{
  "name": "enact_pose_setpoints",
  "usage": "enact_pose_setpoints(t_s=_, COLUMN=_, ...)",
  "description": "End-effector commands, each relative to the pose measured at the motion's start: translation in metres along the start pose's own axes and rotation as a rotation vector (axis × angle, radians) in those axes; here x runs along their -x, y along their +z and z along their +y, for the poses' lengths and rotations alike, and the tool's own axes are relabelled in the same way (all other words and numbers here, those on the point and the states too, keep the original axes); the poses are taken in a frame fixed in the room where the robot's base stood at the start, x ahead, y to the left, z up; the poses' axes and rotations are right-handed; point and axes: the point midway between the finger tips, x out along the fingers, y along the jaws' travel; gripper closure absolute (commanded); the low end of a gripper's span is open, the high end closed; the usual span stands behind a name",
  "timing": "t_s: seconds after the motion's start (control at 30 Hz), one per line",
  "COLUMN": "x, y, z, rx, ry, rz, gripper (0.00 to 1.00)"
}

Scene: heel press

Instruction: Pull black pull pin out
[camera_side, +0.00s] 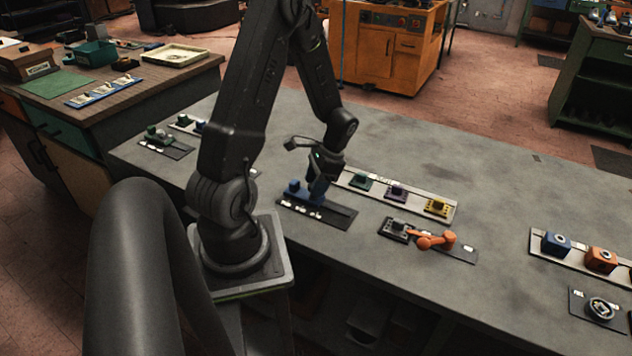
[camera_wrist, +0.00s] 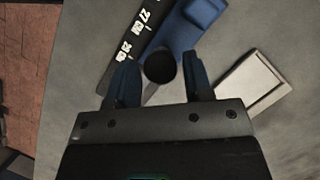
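The black pull pin (camera_wrist: 160,68) shows in the wrist view as a round, dark knob seen from above, at the end of a blue block (camera_wrist: 200,18). My gripper (camera_wrist: 159,72) has its two blue fingers on either side of the knob, apart, with narrow gaps visible. I cannot tell the height between fingertips and knob. In the side view my gripper (camera_side: 318,190) points down over the black base plate (camera_side: 335,216) beside the blue block (camera_side: 295,187); the pin is hidden there. White labels lie along the plate.
A pale rail (camera_side: 405,190) with green, purple and yellow blocks lies behind the plate. An orange-handled clamp (camera_side: 436,240) is to the right. Another rail (camera_side: 575,254) with blue and orange blocks stands further right. The bench's front middle is clear.

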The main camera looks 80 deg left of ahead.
Motion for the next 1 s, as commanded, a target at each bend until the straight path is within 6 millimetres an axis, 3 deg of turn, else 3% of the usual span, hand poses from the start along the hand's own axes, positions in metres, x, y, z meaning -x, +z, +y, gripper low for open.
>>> enact_pose_setpoints(t_s=0.07, x=0.000, y=0.000, z=0.000, rx=0.000, ry=0.000, rz=0.000, gripper=0.61)
enact_pose_setpoints(t_s=0.47, x=0.000, y=0.000, z=0.000, rx=0.000, ry=0.000, rz=0.000, gripper=0.99)
enact_pose_setpoints(t_s=1.0, x=0.020, y=0.008, z=0.000, rx=0.000, ry=-0.001, rz=0.000, gripper=1.00)
